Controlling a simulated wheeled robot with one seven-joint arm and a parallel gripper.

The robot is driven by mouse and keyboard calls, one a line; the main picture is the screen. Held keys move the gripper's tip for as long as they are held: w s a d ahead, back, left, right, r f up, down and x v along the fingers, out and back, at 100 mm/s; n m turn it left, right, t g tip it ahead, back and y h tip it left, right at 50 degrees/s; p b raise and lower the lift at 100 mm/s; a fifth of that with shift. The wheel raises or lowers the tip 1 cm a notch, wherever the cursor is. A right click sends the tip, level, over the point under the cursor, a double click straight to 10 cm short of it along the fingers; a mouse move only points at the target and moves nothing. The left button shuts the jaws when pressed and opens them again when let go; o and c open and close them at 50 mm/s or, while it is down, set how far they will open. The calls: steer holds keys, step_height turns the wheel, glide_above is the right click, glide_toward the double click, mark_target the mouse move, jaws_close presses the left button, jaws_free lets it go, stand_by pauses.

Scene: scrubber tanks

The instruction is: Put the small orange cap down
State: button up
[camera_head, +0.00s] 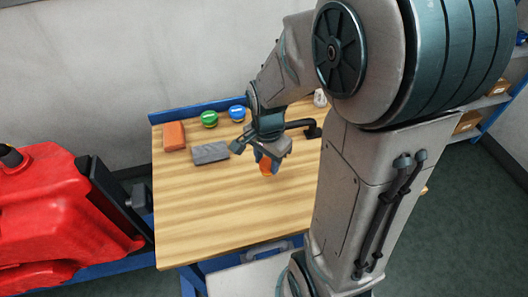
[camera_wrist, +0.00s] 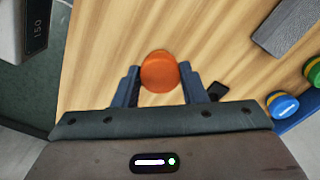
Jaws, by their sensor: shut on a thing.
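The small orange cap (camera_wrist: 160,72) is round and sits between the two fingers of my gripper (camera_wrist: 157,88) in the wrist view. The gripper is shut on it. In the head view the orange cap (camera_head: 266,165) shows just under my gripper (camera_head: 268,160), over the middle of the wooden table top (camera_head: 225,220). I cannot tell whether the cap touches the wood or hangs a little above it.
At the table's back stand an orange block (camera_head: 174,136), a grey block (camera_head: 210,153), a green cap (camera_head: 209,118) and a blue cap (camera_head: 237,113). A black handled thing (camera_head: 311,130) lies right of my gripper. A red machine (camera_head: 60,220) stands left. The table's front is clear.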

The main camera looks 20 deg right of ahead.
steer(key=w+f, duration=0.1)
steer(key=w, duration=0.1)
steer(key=w+d+f, duration=0.1)
steer(key=w, duration=0.1)
steer(key=w+f+p, duration=0.1)
steer(key=w, duration=0.1)
steer(key=shift+d+f, duration=0.15)
steer(key=shift+f, duration=0.15)
steer(key=shift+f+p, duration=0.3)
steer(key=shift+f, duration=1.75)
steer(key=shift+f, duration=0.2)
steer(key=o, duration=1.1)
steer(key=shift+r, duration=0.1)
